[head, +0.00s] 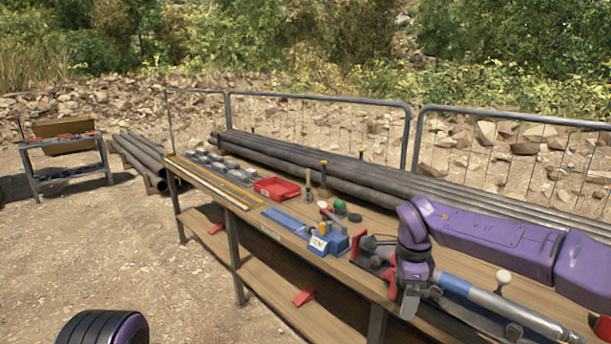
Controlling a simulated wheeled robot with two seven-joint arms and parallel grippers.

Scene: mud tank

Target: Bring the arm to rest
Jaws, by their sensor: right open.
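My right arm (485,233) is purple and comes in from the right over the near end of the long wooden workbench (285,225). My right gripper (409,301) points down at the bench's front edge and is open. No object shows between its fingers, though the fingers are small in the picture. A grey and blue pipe-like tool (485,297) lies just right of it on the bench. A dark rounded purple part of mine shows at the bottom left, and no left gripper is seen.
Left of the gripper on the bench are a blue vise-like block (328,241), a red tray (277,188) and a green item (340,206). Long pipes (330,176) lie behind, before a wire fence (318,98). Open dirt ground lies left; a small table (66,150) stands far left.

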